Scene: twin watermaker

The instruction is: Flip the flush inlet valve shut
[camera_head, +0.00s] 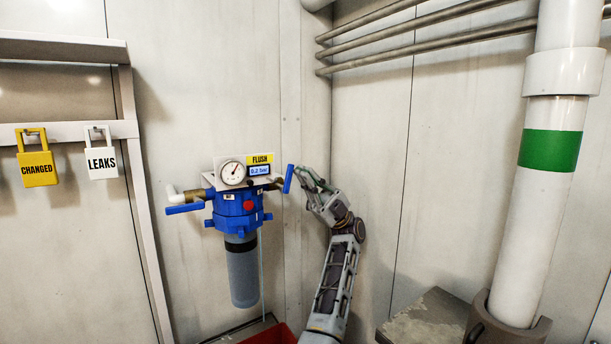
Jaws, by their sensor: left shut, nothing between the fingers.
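A blue filter housing (238,212) with a dark clear bowl below it hangs on the wall. A sign above it reads FLUSH (260,159), beside a round gauge and a 0.2 bar display. The valve on its left has a blue lever (185,208) lying nearly level. The valve on its right has a blue lever (288,179) standing nearly upright, slightly tilted. I see no label telling which is the inlet. My left gripper (302,174) is shut and empty, just right of the upright lever. I cannot tell whether they touch. My right gripper is out of view.
A yellow CHANGED padlock (37,168) and a white LEAKS padlock (101,162) hang on a rack at left. A red bin (270,335) sits below the filter. A thick white pipe with a green band (550,150) stands at right. Thin pipes (430,35) cross the upper wall.

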